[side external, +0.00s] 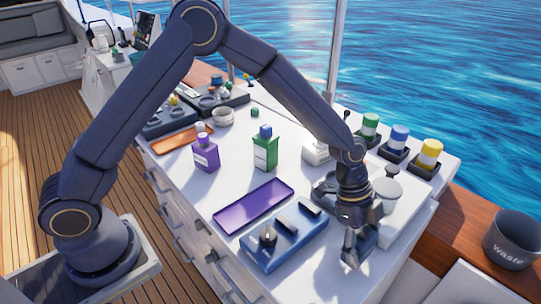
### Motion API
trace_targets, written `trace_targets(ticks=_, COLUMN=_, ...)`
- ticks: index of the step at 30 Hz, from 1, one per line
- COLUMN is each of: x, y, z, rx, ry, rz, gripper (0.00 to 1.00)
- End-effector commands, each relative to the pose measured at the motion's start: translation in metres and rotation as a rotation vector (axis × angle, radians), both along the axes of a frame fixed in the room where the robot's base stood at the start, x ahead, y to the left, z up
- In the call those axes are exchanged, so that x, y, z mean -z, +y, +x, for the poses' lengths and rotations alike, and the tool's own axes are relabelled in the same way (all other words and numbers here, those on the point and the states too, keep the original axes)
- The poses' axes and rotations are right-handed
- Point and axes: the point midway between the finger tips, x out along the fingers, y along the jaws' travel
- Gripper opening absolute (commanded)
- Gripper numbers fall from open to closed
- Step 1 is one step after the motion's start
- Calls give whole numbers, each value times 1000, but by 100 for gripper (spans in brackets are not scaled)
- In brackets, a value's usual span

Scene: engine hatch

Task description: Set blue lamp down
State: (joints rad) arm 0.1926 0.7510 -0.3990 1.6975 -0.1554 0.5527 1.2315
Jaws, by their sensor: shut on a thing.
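A blue-and-white cylinder (399,138), which looks like the blue lamp, stands upright in a dark square holder (392,155) at the right, between a green one and a yellow one. My gripper (351,258) points down low over the front right of the white counter, right of the blue tray and well apart from that cylinder. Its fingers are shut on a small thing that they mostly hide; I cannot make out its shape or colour. Whether it touches the counter is unclear.
A green-banded cylinder (370,127) and a yellow-banded cylinder (429,154) flank the blue one. A waste bin (510,240) stands right.

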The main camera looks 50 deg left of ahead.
Motion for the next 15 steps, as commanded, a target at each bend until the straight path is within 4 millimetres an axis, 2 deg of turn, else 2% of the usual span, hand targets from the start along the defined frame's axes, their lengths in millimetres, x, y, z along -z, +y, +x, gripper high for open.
trace_targets(ticks=1, x=10, y=1, z=-2, rx=1, ry=7, rz=2, gripper=26)
trace_targets(ticks=4, x=22, y=1, z=-2, rx=-1, ry=6, rz=2, gripper=26)
trace_targets(ticks=15, x=27, y=1, z=-1, rx=-1, ry=4, rz=1, gripper=26)
